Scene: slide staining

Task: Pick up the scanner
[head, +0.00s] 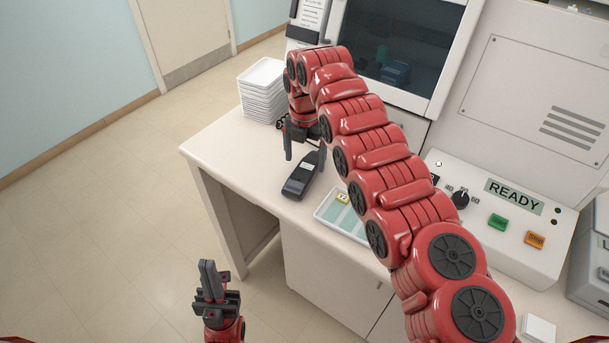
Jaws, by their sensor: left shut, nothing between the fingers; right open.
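The scanner (300,181) is a dark grey handheld device lying on the white bench top, close to the bench's front edge. My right gripper (305,158) points down, open and empty, over the scanner's far end. Its two fingers show apart, one to each side of that end; whether they touch it cannot be told. My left gripper (208,273) is shut and empty, pointing up in front of the bench, over the floor and well away from the scanner.
A stack of white trays (261,90) stands at the bench's back left. A shallow tray with pale green panels (336,208) lies right of the scanner, partly hidden by my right arm. A control panel reading READY (505,208) and a dark-windowed cabinet (450,50) stand further right and back.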

